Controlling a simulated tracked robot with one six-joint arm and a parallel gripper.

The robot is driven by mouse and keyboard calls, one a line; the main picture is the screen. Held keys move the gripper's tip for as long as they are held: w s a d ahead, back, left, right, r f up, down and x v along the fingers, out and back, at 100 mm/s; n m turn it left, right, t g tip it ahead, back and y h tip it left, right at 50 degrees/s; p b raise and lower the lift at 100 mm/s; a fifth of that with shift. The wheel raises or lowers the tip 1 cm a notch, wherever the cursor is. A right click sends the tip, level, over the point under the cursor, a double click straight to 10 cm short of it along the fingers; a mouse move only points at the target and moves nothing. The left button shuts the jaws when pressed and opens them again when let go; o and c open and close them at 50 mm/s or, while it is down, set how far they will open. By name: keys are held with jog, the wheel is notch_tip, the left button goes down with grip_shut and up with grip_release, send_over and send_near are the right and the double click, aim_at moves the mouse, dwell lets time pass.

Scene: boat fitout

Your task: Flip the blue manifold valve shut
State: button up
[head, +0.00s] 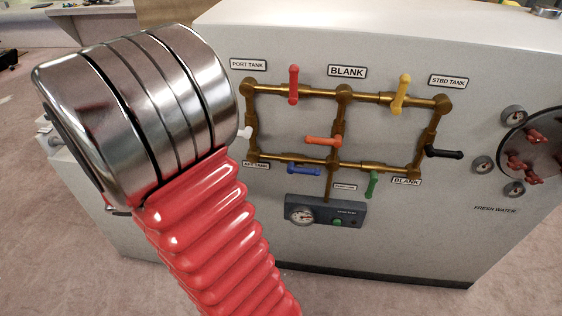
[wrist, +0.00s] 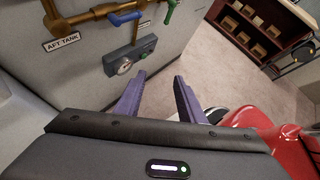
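The blue manifold valve lever (head: 304,170) sits just under the lower brass pipe (head: 283,157) on the grey panel. The lever lies roughly parallel to that pipe. It also shows at the top of the wrist view (wrist: 125,18), above the gauge box. My gripper (wrist: 159,78) shows in the wrist view with its two purple fingers apart and nothing between them. The fingers are below and to the right of the blue lever in that view, not touching it. In the head view my gripper is not visible; my red and metal arm covers the left side.
Red (head: 293,85), yellow (head: 402,94), orange (head: 324,140), black (head: 443,152) and green (head: 373,184) levers share the manifold. A gauge box (head: 326,211) is below the blue lever. A round hatch (head: 540,145) is at right. Shelves (wrist: 262,30) stand across open floor.

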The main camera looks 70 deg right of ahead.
jog(key=s+d+f+n+g+h, duration=0.2)
jog(key=d+f+n+g+h, duration=0.2)
jog(key=d+n, duration=0.5)
jog(key=n+t+h, duration=0.1)
jog(key=n+h, duration=0.3)
jog(key=n, duration=0.4)
send_near(306, 172)
jog(key=w+a+f, duration=0.1)
jog(key=w+a, duration=0.1)
jog(key=a, duration=0.1)
jog(key=shift+d+f, duration=0.15)
jog(key=shift+d, duration=0.1)
jog(key=x, duration=1.3)
jog(key=shift+d, duration=0.4)
jog(key=shift+c, duration=0.5)
grip_shut()
